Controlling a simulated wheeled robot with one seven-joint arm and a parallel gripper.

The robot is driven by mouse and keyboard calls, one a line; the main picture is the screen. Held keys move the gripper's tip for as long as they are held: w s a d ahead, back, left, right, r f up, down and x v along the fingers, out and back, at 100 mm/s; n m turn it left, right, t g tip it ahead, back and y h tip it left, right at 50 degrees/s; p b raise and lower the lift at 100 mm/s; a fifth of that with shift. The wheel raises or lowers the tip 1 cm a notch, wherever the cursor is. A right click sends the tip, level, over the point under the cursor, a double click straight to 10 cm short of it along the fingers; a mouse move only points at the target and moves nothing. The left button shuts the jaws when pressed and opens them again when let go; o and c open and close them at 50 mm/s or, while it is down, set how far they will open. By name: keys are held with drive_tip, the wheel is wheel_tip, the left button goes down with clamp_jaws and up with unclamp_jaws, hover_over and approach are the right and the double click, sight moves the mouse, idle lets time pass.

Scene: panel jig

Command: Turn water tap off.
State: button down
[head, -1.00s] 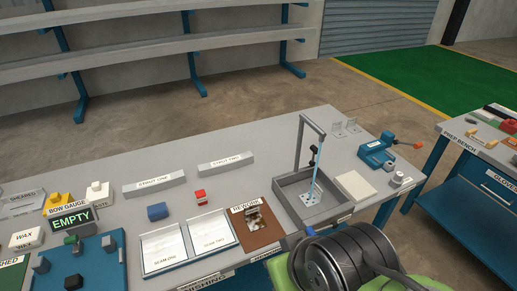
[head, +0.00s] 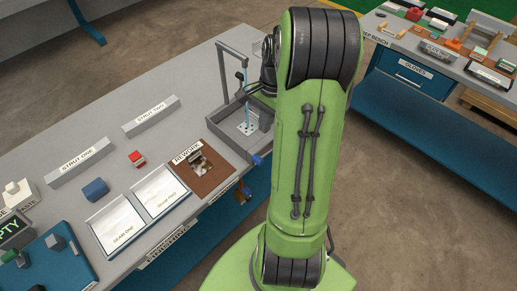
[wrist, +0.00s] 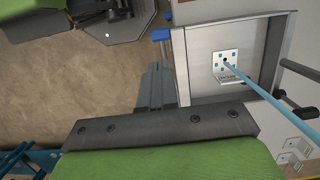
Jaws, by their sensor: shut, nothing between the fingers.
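The water tap (head: 222,72) is a grey post with an arm over a grey basin (head: 228,141) on the bench. A thin pale-blue stream (head: 248,112) runs down to a white drain plate (head: 246,128); the tap is running. The stream (wrist: 262,87) and plate (wrist: 227,66) also show in the wrist view. A blue handle-like part (head: 257,160) is at the basin's front edge and also shows in the wrist view (wrist: 161,34).
A brown rework mat (head: 222,176) and two white seam sheets (head: 118,222) lie left of the basin. Strut blocks (head: 80,163) stand further left. Another bench (head: 400,85) with several items is at the right. Open floor lies between the benches.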

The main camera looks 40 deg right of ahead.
sight(258, 159)
drive_tip(key=f+b, duration=0.1)
drive_tip(key=f, duration=0.2)
drive_tip(key=a+f+b, duration=0.1)
drive_tip(key=f, duration=0.3)
drive_tip(key=a+f, duration=0.1)
drive_tip(key=f, duration=0.3)
drive_tip(key=shift+f+b, duration=0.2)
drive_tip(key=shift+b, duration=0.2)
drive_tip(key=shift+a+f+h+b, duration=0.4)
drive_tip(key=shift+f+h+b, duration=0.35)
drive_tip(key=shift+b, duration=0.4)
drive_tip(key=shift+a+f, duration=0.2)
drive_tip(key=shift+f, duration=0.05)
drive_tip(key=shift+s+r, duration=0.1)
